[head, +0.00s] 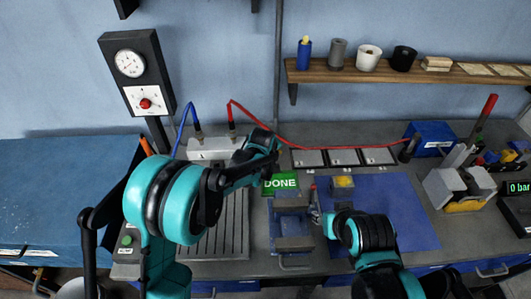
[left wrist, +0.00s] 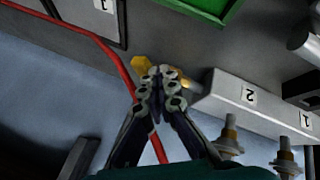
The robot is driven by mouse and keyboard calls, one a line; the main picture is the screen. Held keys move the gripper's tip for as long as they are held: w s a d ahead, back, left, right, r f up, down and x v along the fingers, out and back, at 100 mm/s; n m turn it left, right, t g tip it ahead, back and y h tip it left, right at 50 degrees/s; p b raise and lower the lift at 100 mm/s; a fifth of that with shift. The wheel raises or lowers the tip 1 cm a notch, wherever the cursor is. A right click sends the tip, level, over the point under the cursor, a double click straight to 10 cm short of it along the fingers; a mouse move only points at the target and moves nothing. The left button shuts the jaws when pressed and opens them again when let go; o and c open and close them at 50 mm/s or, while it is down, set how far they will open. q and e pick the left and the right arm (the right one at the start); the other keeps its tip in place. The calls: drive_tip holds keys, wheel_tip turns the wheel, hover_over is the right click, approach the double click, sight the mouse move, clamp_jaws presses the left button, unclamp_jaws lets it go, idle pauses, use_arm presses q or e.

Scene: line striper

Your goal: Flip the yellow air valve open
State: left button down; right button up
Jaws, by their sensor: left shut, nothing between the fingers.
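The yellow air valve (left wrist: 142,66) shows in the left wrist view beside a brass fitting (left wrist: 187,83) at the end of the pale manifold block (left wrist: 245,103), marked 2 and 1. My left gripper (left wrist: 160,75) is shut and empty, its fingertips right at the yellow part and covering some of it. Whether they touch I cannot tell. In the head view my left gripper (head: 275,150) is at the right end of the manifold (head: 205,150), and the valve is hidden there. My right gripper (head: 318,212) is low over the blue mat's left edge; its fingers are too small to read.
A red hose (head: 300,146) crosses behind my left gripper, and a blue hose (head: 184,125) rises from the manifold. A green DONE tray (head: 280,184) lies just in front. A blue vise (head: 290,222) and a yellow-topped piece (head: 342,182) are near my right gripper.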

use_arm(q)
drive_tip(key=d+n+y, duration=0.1)
drive_tip(key=d+n, duration=0.1)
drive_tip(key=shift+w+d+n+y, duration=0.15)
drive_tip(key=shift+w+n+y, duration=0.2)
drive_tip(key=shift+n+y, duration=0.05)
drive_tip(key=d+n+y, duration=0.1)
drive_tip(key=w+n, duration=0.1)
drive_tip(key=shift+w+d+n+y+b, duration=0.1)
drive_tip(key=shift+d+n+y+b, duration=0.2)
drive_tip(key=shift+d+n+y, duration=0.1)
drive_tip(key=w+n+y, duration=0.1)
drive_tip(key=n, duration=0.1)
drive_tip(key=w+d+n+g+y, duration=0.1)
drive_tip(key=shift+d+n, duration=0.3)
drive_tip(key=shift+n, duration=0.1)
drive_tip(key=shift+w+y, duration=0.2)
drive_tip(key=shift+y, duration=0.1)
drive_tip(key=shift+w+d, duration=0.2)
drive_tip(key=shift+w, duration=0.25)
drive_tip(key=shift+a, duration=0.1)
